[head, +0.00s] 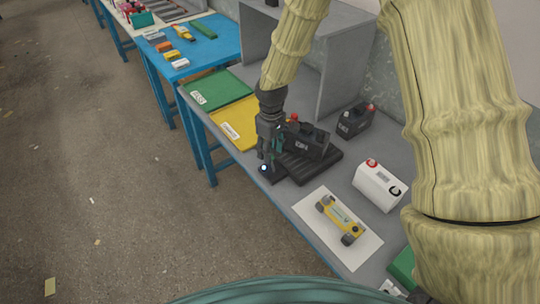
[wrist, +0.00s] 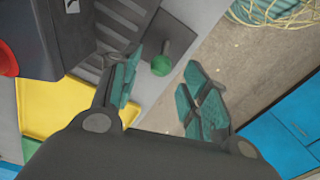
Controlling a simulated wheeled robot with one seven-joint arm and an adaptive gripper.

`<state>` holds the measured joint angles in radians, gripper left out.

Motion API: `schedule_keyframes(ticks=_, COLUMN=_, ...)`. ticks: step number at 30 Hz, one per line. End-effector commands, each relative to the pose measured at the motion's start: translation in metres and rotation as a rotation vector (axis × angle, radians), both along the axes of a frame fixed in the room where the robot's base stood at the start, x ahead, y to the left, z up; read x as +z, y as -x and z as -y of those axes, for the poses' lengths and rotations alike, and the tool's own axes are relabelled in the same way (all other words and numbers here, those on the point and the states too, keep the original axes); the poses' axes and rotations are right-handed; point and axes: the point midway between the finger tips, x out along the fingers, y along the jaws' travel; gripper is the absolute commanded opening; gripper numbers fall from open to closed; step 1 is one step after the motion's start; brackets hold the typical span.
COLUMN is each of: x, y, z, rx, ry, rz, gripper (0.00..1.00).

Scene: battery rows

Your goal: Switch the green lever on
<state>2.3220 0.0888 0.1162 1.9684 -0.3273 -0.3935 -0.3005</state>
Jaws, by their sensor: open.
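The green lever (wrist: 161,65) shows in the wrist view as a round green knob on a dark stem, standing on a dark grey base (wrist: 174,42). My gripper (wrist: 166,68) is open, with one teal-padded finger on each side of the knob in the picture. I see no contact, and how deep the knob sits between the fingers is hard to tell. In the head view my gripper (head: 269,152) points down over the near edge of the bench, and the lever is hidden or too small to make out. Whether the lever stands on or off I cannot tell.
A black battery (head: 306,142) with a red cap stands on a ribbed black tray (head: 322,166) close beside my gripper. A yellow mat (head: 235,123), a white battery (head: 379,185) and a yellow wheeled thing (head: 341,216) lie around. The floor (head: 110,210) is open at left.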

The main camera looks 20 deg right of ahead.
Motion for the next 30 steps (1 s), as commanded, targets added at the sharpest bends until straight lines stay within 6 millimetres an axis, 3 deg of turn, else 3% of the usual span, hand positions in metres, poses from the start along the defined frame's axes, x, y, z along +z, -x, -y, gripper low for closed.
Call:
schedule_keyframes(ticks=10, x=-0.033, y=0.001, z=0.0, rx=0.001, ry=0.001, rz=-0.001, gripper=0.46)
schedule_keyframes(ticks=23, x=-0.039, y=0.001, z=-0.001, rx=0.001, ry=0.001, rz=0.001, gripper=0.46)
schedule_keyframes(ticks=26, x=-0.039, y=0.001, z=-0.001, rx=0.0, ry=0.001, rz=0.001, gripper=0.33)
schedule_keyframes(ticks=30, x=-0.039, y=0.001, z=-0.001, rx=0.0, ry=0.001, rz=0.001, gripper=0.07)
